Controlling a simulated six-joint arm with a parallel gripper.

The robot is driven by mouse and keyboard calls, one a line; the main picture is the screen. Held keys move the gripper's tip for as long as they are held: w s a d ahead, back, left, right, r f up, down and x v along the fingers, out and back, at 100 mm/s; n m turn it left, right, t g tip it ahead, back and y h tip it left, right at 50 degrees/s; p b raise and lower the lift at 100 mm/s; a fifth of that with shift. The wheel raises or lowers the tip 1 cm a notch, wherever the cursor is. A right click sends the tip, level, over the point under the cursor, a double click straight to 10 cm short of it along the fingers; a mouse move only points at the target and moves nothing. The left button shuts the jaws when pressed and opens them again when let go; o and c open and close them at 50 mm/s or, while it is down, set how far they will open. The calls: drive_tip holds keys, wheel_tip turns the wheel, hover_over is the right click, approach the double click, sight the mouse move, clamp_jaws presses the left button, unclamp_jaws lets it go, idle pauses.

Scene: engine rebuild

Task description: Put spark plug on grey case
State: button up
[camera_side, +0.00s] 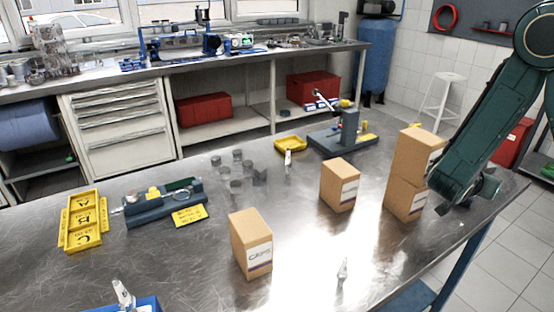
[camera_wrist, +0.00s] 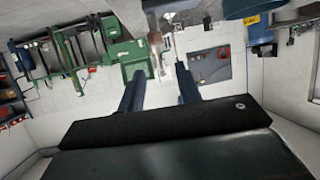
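A small spark plug (camera_side: 342,270) stands on the bare metal near the front right of the bench in the side view. A similar pale plug-like part (camera_side: 123,293) is on a blue block at the bottom edge, and another small upright part (camera_side: 288,157) is near the yellow tray. A grey-blue case-like fixture (camera_side: 165,207) lies at left; I cannot tell if it is the grey case. In the wrist view, my gripper (camera_wrist: 160,70) has two dark fingers apart with nothing between them. It points away from the bench top, toward the wall and equipment.
Cardboard boxes stand at centre (camera_side: 250,244), right of centre (camera_side: 340,185) and stacked at right (camera_side: 407,198). A yellow lettered tray (camera_side: 84,221) is at left. Several grey cylinders are at mid-bench, with a grey stand (camera_side: 345,137) behind. The front middle is mostly clear.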

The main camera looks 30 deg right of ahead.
drive_tip(key=shift+v, duration=2.05)
drive_tip(key=s+a+r+n+t+y, duration=0.1)
drive_tip(key=s+a+r+n+y, duration=0.4)
drive_tip(key=a+n, duration=0.3)
drive_tip(key=s+a+r+n+t+y, duration=0.2)
drive_tip(key=s+a+r+n+y, duration=0.4)
drive_tip(key=a+n+y, duration=0.2)
drive_tip(key=shift+s+a+t, duration=0.3)
drive_tip(key=shift+s+a, duration=0.05)
drive_tip(key=shift+a, duration=1)
drive_tip(key=shift+o, duration=0.5)
